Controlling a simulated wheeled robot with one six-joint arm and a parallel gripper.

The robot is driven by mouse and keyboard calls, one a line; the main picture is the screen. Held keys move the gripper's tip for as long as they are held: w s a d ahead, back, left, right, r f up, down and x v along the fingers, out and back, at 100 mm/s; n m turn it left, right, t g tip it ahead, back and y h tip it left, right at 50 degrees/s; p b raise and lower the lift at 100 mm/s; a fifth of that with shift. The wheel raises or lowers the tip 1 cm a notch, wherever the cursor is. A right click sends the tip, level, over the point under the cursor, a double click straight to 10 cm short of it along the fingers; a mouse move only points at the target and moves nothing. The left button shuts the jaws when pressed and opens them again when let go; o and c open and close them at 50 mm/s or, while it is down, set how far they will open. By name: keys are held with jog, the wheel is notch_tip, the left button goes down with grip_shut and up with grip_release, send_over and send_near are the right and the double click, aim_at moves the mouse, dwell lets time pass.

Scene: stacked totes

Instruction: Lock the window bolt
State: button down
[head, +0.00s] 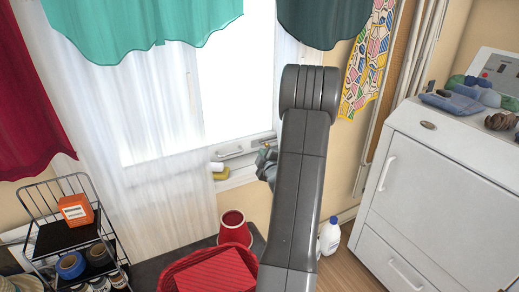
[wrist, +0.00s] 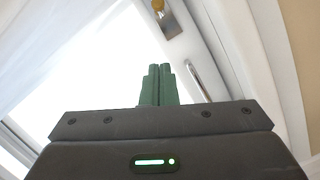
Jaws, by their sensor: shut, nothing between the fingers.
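The window (head: 225,85) stands behind a sheer white curtain, with its pale lower frame rail exposed. In the wrist view a small brass and silver fitting (wrist: 166,18), which looks like the bolt, sits on the white frame at the top edge, partly cut off. A slim metal handle (wrist: 198,80) lies on the frame to the right of my fingers. It appears as a pale bar on the lower rail in the head view (head: 231,154). My gripper (wrist: 158,70) is shut and empty, its green fingers pointing toward the frame, apparently apart from the fitting. My arm mostly hides it in the head view.
A white cylinder (head: 216,166) and a yellow item (head: 221,175) are by the sill. A red basket (head: 178,272) and red pot (head: 234,230) stand below. A wire rack (head: 68,235) is left; a white cabinet (head: 425,185) is right. Curtains hang around the window.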

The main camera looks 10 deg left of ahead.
jog(key=shift+v, duration=1.15)
jog(key=shift+w+a, duration=0.1)
jog(key=shift+w, duration=0.05)
